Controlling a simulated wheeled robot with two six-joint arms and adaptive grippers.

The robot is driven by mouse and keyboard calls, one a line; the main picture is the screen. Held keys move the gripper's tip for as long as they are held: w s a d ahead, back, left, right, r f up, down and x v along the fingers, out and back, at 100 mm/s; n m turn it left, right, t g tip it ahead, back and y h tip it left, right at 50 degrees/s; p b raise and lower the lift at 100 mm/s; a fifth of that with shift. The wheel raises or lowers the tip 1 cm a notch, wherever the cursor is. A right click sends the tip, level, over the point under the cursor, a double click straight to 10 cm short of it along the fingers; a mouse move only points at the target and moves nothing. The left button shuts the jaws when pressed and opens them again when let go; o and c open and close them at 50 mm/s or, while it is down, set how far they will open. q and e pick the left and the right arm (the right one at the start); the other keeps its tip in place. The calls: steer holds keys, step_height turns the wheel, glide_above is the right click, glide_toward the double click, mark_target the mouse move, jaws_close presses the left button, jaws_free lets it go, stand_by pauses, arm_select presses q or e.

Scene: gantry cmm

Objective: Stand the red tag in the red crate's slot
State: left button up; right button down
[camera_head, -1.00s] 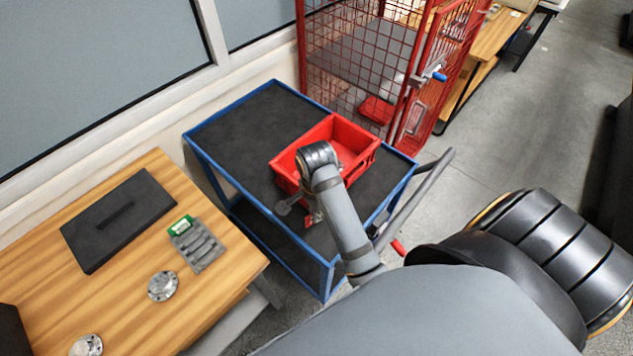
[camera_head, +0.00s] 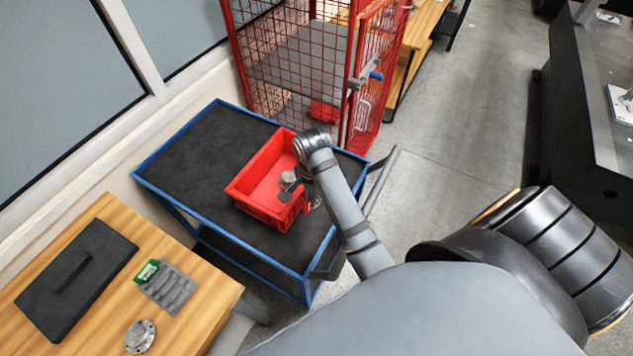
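The red crate (camera_head: 248,192) stands on the dark top of the blue-framed cart, open side up. My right gripper (camera_head: 301,194) is at the crate's right end, with dark parts over the rim and close to the wall. The wrist and forearm cover part of that end. I cannot tell whether the fingers are open or shut. I cannot pick out the red tag for certain; red at the fingers blends with the red crate wall behind. The slot is not clear either. My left gripper is not in view.
The cart (camera_head: 187,150) has free room left of the crate. A red mesh cage (camera_head: 300,60) stands behind it. A wooden table (camera_head: 205,290) at lower left holds a black case (camera_head: 75,265), a grey holder with a green piece (camera_head: 168,287) and a metal flange (camera_head: 140,336).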

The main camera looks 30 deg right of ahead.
steer(key=w+d+r+n+p, duration=0.3)
steer(key=w+r+p, duration=0.4)
steer(key=r, duration=0.2)
steer(key=shift+d+n+p, duration=0.2)
steer(key=shift+n+p, duration=0.1)
steer(key=shift+f, duration=0.1)
steer(key=shift+f, duration=2.75)
steer(key=shift+f+b, duration=0.45)
steer(key=shift+f, duration=0.9)
steer(key=shift+f+p, duration=0.15)
steer(key=shift+p, duration=0.25)
steer(key=c, duration=1.4)
jaws_free()
steer(key=shift+c, duration=0.2)
